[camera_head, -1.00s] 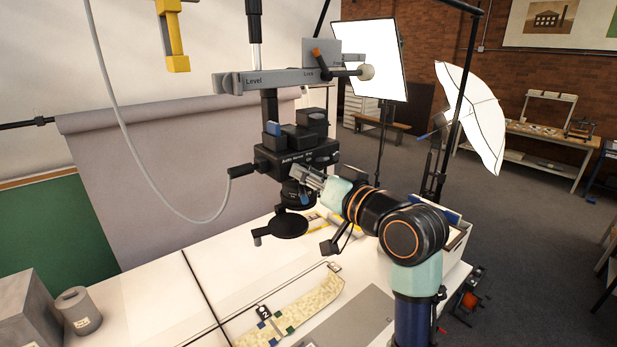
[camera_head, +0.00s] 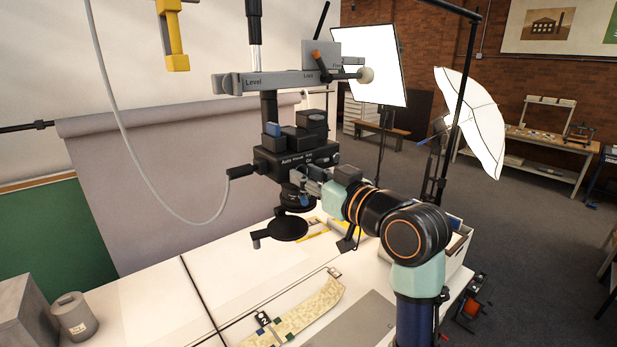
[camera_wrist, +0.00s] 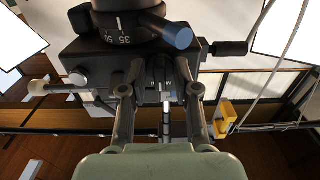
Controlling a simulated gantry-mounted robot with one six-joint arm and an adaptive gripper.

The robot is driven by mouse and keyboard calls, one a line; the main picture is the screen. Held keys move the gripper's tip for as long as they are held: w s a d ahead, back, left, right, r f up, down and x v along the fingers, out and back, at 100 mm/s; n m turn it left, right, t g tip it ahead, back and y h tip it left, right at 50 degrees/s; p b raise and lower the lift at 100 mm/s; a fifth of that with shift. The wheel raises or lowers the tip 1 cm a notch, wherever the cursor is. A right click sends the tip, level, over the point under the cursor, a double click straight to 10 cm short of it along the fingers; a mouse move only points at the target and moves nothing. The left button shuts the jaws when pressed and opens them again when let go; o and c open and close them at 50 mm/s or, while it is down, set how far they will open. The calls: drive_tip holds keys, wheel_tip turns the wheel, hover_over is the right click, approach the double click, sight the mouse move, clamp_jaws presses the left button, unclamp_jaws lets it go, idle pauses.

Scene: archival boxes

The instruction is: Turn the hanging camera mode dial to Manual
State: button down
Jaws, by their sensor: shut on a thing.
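The hanging camera (camera_head: 290,160) is black and hangs from a grey bracket. Words like Auto and Manual show small on its side facing me. It fills the upper middle of the wrist view (camera_wrist: 190,50), with its numbered lens ring (camera_wrist: 120,25) at the top. My gripper (camera_head: 308,180) is at the camera's side, just below those words. In the wrist view its two fingers (camera_wrist: 164,90) are closed on a small dark part at the camera body, which seems to be the mode dial. The fingers mostly hide the dial, and I cannot read its setting.
The bracket (camera_head: 285,80) with Level and Lock labels is above the camera. A round black plate (camera_head: 288,229) hangs below it. A cable (camera_head: 135,150) runs to the camera's left side. The table (camera_head: 150,290) below holds a patterned strip (camera_head: 305,305) and a grey canister (camera_head: 74,318).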

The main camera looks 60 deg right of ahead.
drive_tip(key=c, duration=1.2)
unclamp_jaws()
drive_tip(key=v, duration=1.2)
